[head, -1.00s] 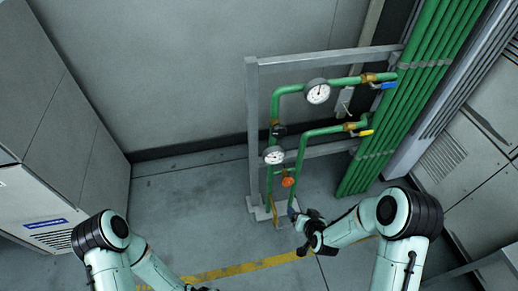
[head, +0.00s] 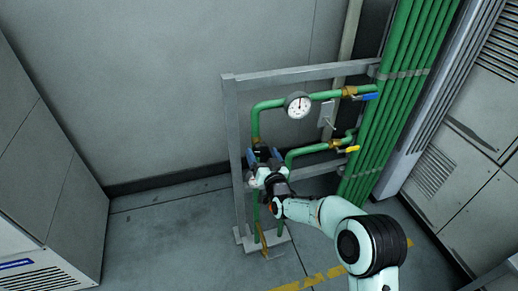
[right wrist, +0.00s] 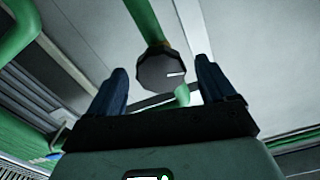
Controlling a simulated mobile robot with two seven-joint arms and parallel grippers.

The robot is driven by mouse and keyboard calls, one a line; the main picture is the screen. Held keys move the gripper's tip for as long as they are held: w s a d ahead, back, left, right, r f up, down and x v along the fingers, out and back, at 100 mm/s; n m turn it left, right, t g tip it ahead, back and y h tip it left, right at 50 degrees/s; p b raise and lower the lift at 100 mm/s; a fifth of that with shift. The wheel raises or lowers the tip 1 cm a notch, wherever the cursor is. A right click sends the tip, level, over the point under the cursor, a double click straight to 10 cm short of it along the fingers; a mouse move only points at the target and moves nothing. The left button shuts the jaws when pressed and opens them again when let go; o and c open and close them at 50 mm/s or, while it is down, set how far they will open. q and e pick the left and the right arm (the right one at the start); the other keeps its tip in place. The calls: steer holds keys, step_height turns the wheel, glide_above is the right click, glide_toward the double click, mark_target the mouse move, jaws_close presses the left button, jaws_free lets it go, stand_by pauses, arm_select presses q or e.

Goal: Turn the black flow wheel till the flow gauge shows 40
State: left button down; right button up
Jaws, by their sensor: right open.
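The black wheel (right wrist: 162,72) shows in the right wrist view on the end of a green pipe, with a short white mark on its face. My right gripper (right wrist: 160,88) is open, with one dark finger on each side of the wheel; I cannot tell if they touch it. In the head view the right gripper (head: 265,156) is at the left upright pipe and mostly covers the wheel. A round white gauge (head: 298,105) sits on the upper pipe, its needle near upright and its numbers too small to read. The lower gauge is hidden behind my gripper. My left gripper is not in view.
A grey frame (head: 229,125) carries the green pipes. A blue-handled valve (head: 369,97) and a yellow-handled valve (head: 350,149) are to the right, beside a bundle of thick green pipes (head: 398,100). Grey cabinets (head: 40,150) stand at the left. The floor between is clear.

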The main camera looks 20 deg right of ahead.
mark_target(261, 153)
steer(key=shift+w, duration=2)
steer(key=shift+a, duration=0.1)
steer(key=c, duration=1)
